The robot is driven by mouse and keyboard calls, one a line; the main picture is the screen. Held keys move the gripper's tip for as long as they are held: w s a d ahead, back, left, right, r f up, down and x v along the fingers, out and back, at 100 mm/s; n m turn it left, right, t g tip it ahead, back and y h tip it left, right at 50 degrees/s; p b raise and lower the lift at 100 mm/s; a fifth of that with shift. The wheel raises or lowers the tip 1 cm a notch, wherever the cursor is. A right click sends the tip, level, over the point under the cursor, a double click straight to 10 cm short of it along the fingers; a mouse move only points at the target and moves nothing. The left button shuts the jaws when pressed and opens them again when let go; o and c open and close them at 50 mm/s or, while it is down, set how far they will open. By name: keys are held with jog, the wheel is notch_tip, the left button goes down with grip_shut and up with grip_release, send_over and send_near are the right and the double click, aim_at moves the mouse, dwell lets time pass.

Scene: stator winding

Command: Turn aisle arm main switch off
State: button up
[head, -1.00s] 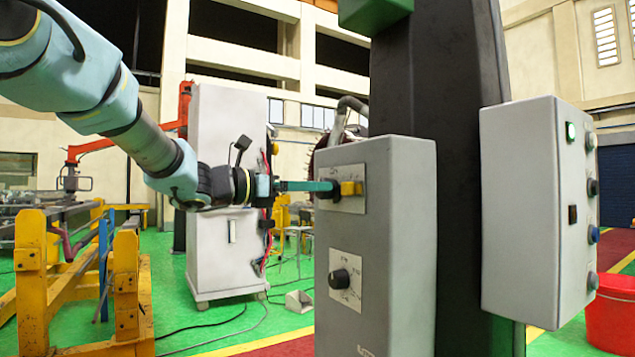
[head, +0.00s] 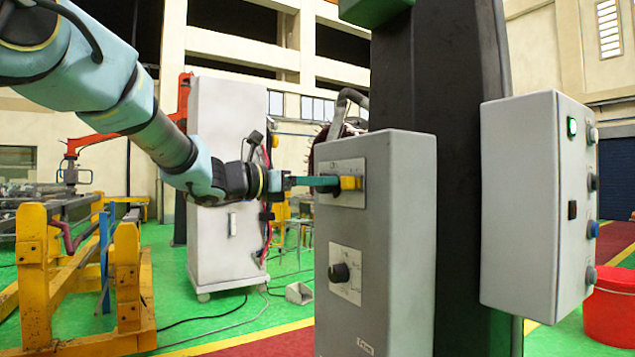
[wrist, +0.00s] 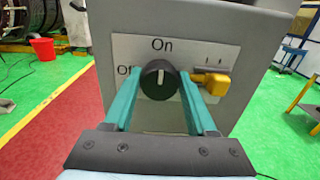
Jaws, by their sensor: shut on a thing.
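The main switch is a black round knob (wrist: 160,79) on a white label plate (wrist: 133,50) with "On" above it. An "Off" label at its left is partly covered by a finger. The knob's white mark points roughly up, toward "On". My gripper (wrist: 158,85) has its two teal fingers shut on the knob, one on each side. In the head view my gripper (head: 318,184) reaches the upper plate of the grey switch box (head: 400,250) from the left, and the fingers mostly hide the knob.
A yellow handle (wrist: 211,83) sits close right of the knob, beside the right finger. A second black knob (head: 339,273) is lower on the same box. A control box with buttons (head: 530,200) is at the right. A white cabinet (head: 222,140) stands behind my arm.

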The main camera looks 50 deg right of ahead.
jog(key=c, duration=0.5)
jog(key=shift+f+n, duration=0.1)
jog(key=shift+n, duration=0.2)
jog(key=n+p, duration=0.1)
jog(key=n, duration=1)
jog(key=n+p, duration=0.1)
jog(key=n, duration=0.5)
jog(key=shift+w+d+f+p, duration=0.1)
jog(key=shift+w+f+p, duration=0.05)
jog(key=shift+w+p, duration=0.15)
jog(key=shift+n, duration=0.3)
jog(key=o, duration=1.4)
jog(key=shift+c, duration=0.2)
